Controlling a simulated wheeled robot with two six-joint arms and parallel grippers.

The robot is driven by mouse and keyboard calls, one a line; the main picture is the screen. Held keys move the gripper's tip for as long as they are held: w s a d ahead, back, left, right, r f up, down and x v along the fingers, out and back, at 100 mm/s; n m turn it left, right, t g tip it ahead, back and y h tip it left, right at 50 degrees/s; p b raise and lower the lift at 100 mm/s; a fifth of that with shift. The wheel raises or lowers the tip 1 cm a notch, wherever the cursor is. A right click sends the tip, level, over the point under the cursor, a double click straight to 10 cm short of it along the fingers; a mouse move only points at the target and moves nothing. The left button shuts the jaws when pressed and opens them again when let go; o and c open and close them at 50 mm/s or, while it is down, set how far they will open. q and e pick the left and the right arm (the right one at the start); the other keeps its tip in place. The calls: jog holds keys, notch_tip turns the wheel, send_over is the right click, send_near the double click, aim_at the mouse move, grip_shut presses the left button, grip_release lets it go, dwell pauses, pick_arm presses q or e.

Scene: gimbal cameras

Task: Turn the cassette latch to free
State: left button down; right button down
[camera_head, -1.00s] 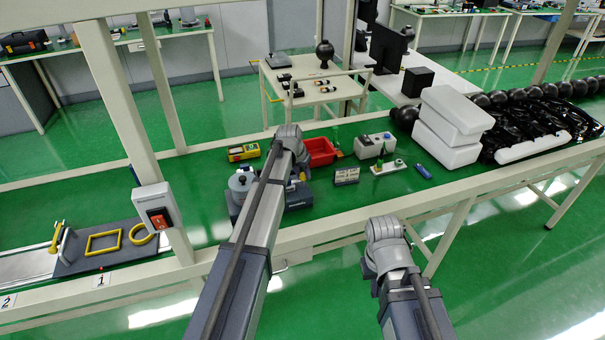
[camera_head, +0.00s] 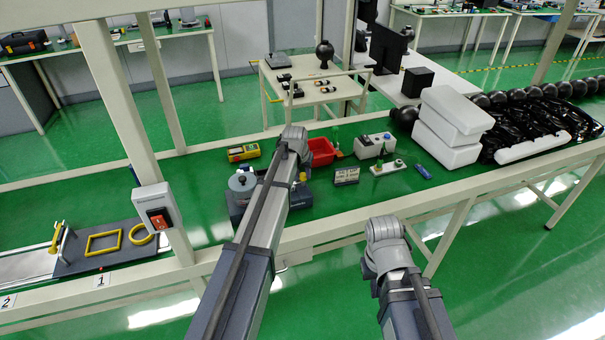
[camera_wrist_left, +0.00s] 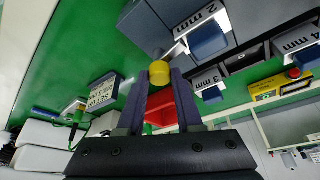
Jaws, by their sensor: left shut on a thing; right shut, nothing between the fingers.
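In the left wrist view my left gripper (camera_wrist_left: 159,82) is shut on a yellow round knob (camera_wrist_left: 159,69), which is the likely latch. The knob is beside a dark grey-blue unit (camera_wrist_left: 148,28) with blue blocks (camera_wrist_left: 207,40) and labels reading 2 mm, 3 mm and 4 mm. In the head view the unit's dark base (camera_head: 299,197) is partly hidden behind my left arm. The latch's turn position cannot be told. My right arm is at lower right, clear of the bench items; its fingers are not visible.
A red bin (camera_head: 321,151), yellow meter (camera_head: 243,152), grey box (camera_head: 375,146) and small sign (camera_head: 346,176) surround the unit. White foam blocks (camera_head: 449,125) are to the right. A post with a red-switch box (camera_head: 157,212) stands left. Bare green bench lies between.

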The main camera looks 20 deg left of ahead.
pick_arm(q)
jog(key=n+y, duration=0.1)
jog(key=n, duration=0.2)
jog(key=shift+d+n, duration=0.1)
jog(key=shift+n, duration=0.3)
jog(key=n+y, duration=0.1)
jog(key=n, duration=0.1)
jog(key=n+g+y, duration=0.1)
jog(key=n, duration=0.1)
jog(key=shift+w+d+n, duration=0.15)
jog(key=shift+n, duration=0.15)
jog(key=n, duration=0.2)
jog(key=n+g+y, duration=0.1)
jog(key=n, duration=0.1)
jog(key=shift+w+g, duration=0.1)
jog(key=shift+g, duration=0.2)
jog(key=shift+n+g, duration=0.5)
jog(key=shift+n, duration=1.1)
jog(key=c, duration=0.6)
grip_release()
jog(key=shift+r, duration=0.15)
